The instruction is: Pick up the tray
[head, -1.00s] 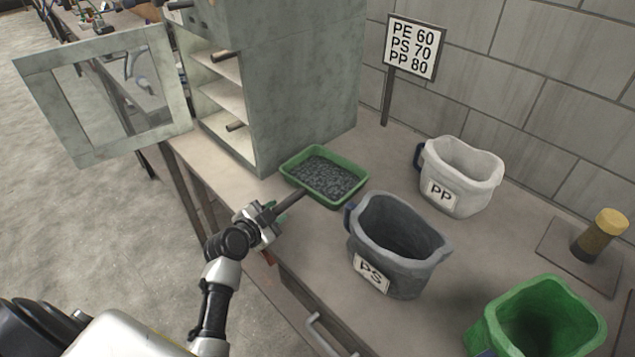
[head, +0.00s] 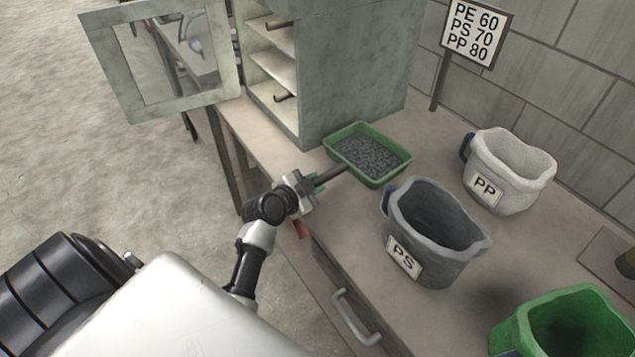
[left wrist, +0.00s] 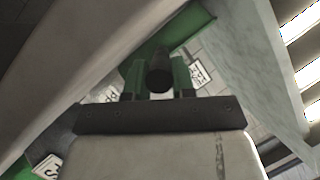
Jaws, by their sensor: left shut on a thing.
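The tray is a green rectangular pan (head: 375,182) filled with dark grey pellets, near the foot of the grey cabinet in the head view. A dark handle (head: 334,173) sticks out from its near left side. My left gripper (head: 317,183) is shut on this handle. In the left wrist view the round dark handle end (left wrist: 159,79) sits between the green fingers, and part of the green tray (left wrist: 192,25) shows beyond. I cannot tell whether the tray touches the counter. My right gripper is not in view.
A grey PS bucket (head: 437,256) stands close to the tray's right. A white PP bucket (head: 510,170) and a green bucket (head: 510,335) stand farther right. The shelved cabinet (head: 350,75) has its door (head: 125,70) open. A sign (head: 475,32) stands behind.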

